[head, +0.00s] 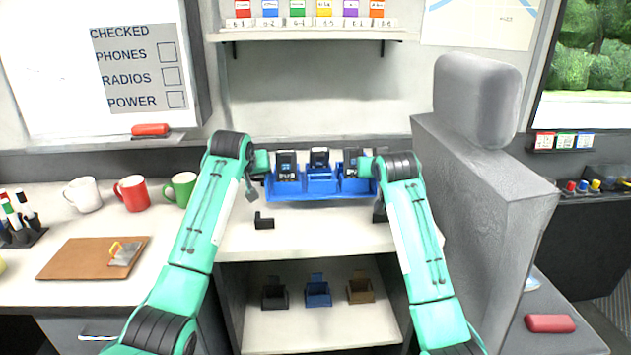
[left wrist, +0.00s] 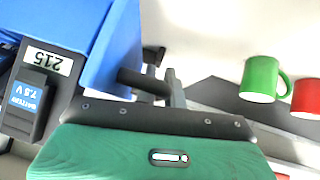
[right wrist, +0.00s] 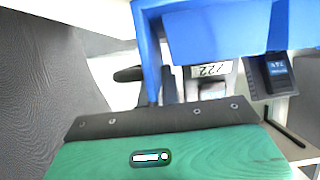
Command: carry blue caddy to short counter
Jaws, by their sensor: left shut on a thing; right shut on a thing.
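The blue caddy (head: 318,190) is in the middle of the head view, at the white counter section between my arms. It looks level and holds several black devices. My left gripper (head: 262,172) is shut on its left end wall, which also shows in the left wrist view (left wrist: 112,50). My right gripper (head: 371,168) is shut on its right end wall, seen in the right wrist view (right wrist: 150,50). A device labelled 215 (left wrist: 45,65) sits close to the left end. I cannot tell whether the caddy's underside touches the counter.
Black brackets (head: 264,221) stand on the counter before the caddy. A grey partition (head: 470,190) rises close on the right. Small holders (head: 317,292) sit on the shelf below. A wall shelf (head: 310,35) hangs above.

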